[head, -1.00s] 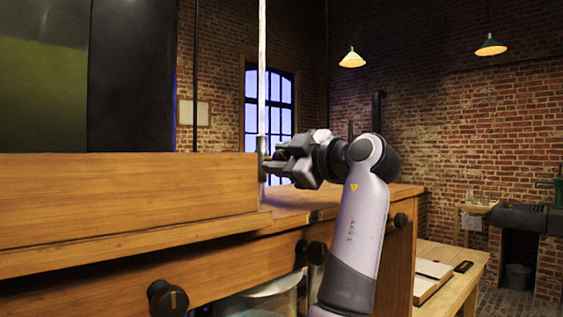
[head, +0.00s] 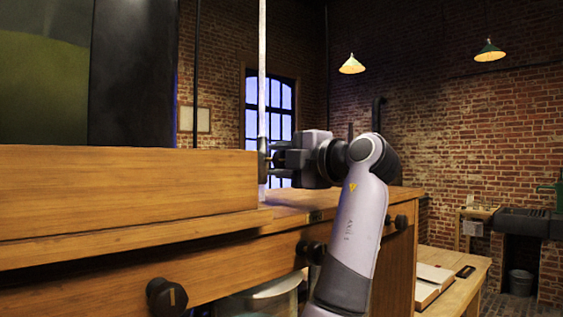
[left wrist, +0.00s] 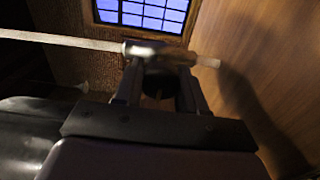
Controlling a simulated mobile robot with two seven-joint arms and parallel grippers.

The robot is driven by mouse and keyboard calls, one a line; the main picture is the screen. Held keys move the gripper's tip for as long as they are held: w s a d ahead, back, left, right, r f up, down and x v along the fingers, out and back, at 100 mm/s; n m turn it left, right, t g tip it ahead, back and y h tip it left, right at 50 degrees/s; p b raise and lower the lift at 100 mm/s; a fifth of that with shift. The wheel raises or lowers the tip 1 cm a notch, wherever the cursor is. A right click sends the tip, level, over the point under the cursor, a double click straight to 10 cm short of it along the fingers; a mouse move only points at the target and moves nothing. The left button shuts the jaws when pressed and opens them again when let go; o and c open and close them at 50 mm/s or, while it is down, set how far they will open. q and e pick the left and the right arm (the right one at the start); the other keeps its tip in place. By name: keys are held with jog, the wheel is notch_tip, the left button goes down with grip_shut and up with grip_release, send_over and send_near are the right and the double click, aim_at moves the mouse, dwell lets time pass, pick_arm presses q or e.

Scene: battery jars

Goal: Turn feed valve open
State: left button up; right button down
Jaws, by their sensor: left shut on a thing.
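The feed valve (head: 262,160) sits on a thin pale vertical pipe (head: 262,70) beside the end of the wooden cabinet. In the left wrist view the pipe (left wrist: 75,41) runs across the top, with the valve body (left wrist: 146,49) on it. My left gripper (head: 274,159) reaches the valve from the right. In the left wrist view my left gripper (left wrist: 160,68) has its fingers shut around a dark valve handle (left wrist: 158,86), partly hidden between them. I cannot read the valve's setting. My right gripper is not in view.
The wooden cabinet (head: 120,195) fills the left, with black knobs (head: 166,297) on its front. A glass jar (head: 270,298) stands below it. A bench with an open book (head: 432,278) is at the lower right. Brick walls and a window stand behind.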

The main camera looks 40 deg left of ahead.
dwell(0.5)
pick_arm(q)
jog(key=o, duration=1)
jog(key=shift+s, duration=0.1)
jog(key=shift+s+d+b, duration=0.15)
jog(key=shift+d+b, duration=0.25)
jog(key=shift+d, duration=1.4)
jog(key=shift+s+d+b, duration=0.15)
jog(key=shift+d+b, duration=0.2)
jog(key=shift+d, duration=1.45)
